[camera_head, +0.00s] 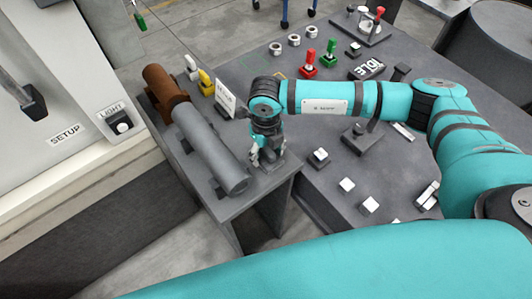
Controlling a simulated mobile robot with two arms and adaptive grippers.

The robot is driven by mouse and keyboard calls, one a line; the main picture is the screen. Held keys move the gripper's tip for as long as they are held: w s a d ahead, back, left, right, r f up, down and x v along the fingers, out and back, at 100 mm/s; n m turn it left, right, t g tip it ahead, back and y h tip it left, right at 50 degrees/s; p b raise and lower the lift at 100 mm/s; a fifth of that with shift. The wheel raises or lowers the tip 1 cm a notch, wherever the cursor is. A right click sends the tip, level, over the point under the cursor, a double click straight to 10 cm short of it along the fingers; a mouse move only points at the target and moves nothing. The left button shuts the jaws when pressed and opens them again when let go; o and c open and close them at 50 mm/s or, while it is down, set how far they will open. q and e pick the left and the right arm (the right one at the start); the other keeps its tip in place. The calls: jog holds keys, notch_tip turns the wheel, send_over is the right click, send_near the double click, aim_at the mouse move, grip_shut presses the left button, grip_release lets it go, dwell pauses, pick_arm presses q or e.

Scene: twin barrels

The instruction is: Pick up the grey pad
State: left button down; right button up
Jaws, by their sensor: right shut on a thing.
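My right gripper (267,158) points down over the front corner of the grey bench, just right of the grey barrel's near end. It is shut on a small grey piece, the grey pad (272,165), at its fingertips. The pad is partly hidden by the fingers and blends with the bench top, so I cannot tell whether it is lifted clear. My left gripper is not in view.
A white sign (225,98) stands behind.

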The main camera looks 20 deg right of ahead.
aim_at(266, 148)
jog(key=shift+r, duration=0.15)
notch_tip(266, 148, up, 10)
jog(key=b, duration=0.2)
jog(key=shift+b, duration=0.3)
